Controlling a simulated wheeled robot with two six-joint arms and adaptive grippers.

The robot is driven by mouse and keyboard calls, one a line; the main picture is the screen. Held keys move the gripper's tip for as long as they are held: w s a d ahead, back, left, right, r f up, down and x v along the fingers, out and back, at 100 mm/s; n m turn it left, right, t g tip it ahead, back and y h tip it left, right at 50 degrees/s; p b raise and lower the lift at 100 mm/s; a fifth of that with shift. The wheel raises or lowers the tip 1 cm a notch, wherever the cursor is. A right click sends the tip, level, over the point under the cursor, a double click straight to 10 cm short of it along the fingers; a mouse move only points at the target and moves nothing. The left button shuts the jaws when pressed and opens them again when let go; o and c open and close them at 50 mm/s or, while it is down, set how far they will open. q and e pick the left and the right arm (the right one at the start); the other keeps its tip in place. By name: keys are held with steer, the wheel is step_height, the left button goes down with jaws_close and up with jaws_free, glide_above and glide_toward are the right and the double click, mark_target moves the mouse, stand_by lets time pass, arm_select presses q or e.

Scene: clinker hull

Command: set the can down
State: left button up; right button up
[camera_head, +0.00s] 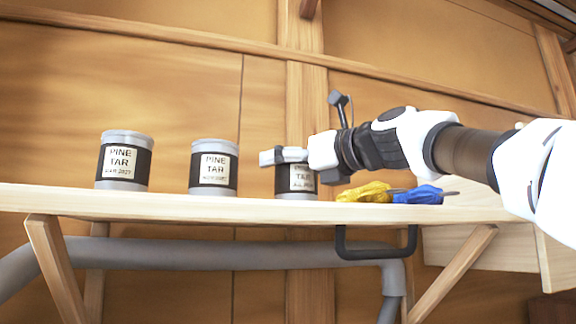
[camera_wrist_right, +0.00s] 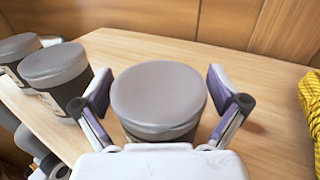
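A grey-lidded can (camera_head: 298,182) with a black band and a pale label stands upright on the wooden shelf (camera_head: 120,203), right of two like cans. Its upper part is hidden behind my right gripper (camera_head: 283,156) in the head view. In the right wrist view the can (camera_wrist_right: 160,95) stands between the two fingers of my right gripper (camera_wrist_right: 163,100). The fingers are spread on either side of it, with narrow gaps showing, so the gripper looks open around the can.
Two "PINE TAR" cans (camera_head: 124,160) (camera_head: 213,167) stand to the left on the shelf. A yellow rope bundle (camera_head: 365,192) and a blue one (camera_head: 418,195) lie right of the can. A grey pipe (camera_head: 220,254) and a black handle (camera_head: 375,254) are below the shelf.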

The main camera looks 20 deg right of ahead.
mark_target(304, 167)
steer(key=shift+s+d+r, duration=0.15)
steer(key=shift+s+d, duration=0.05)
steer(key=shift+s, duration=0.15)
steer(key=s+b, duration=0.1)
steer(key=b, duration=0.1)
steer(key=s+d+f+b, duration=0.1)
steer(key=b, duration=0.2)
steer(key=shift+s+d+f+b, duration=0.15)
steer(key=shift+s+d+b, duration=0.05)
steer(key=shift+s+b, duration=0.1)
steer(key=r+b+v, duration=0.1)
steer(key=b+v, duration=0.3)
steer(key=v, duration=0.4)
steer(key=shift+s+d+r, duration=0.2)
steer(key=shift+s+d, duration=0.05)
steer(key=shift+s, duration=0.05)
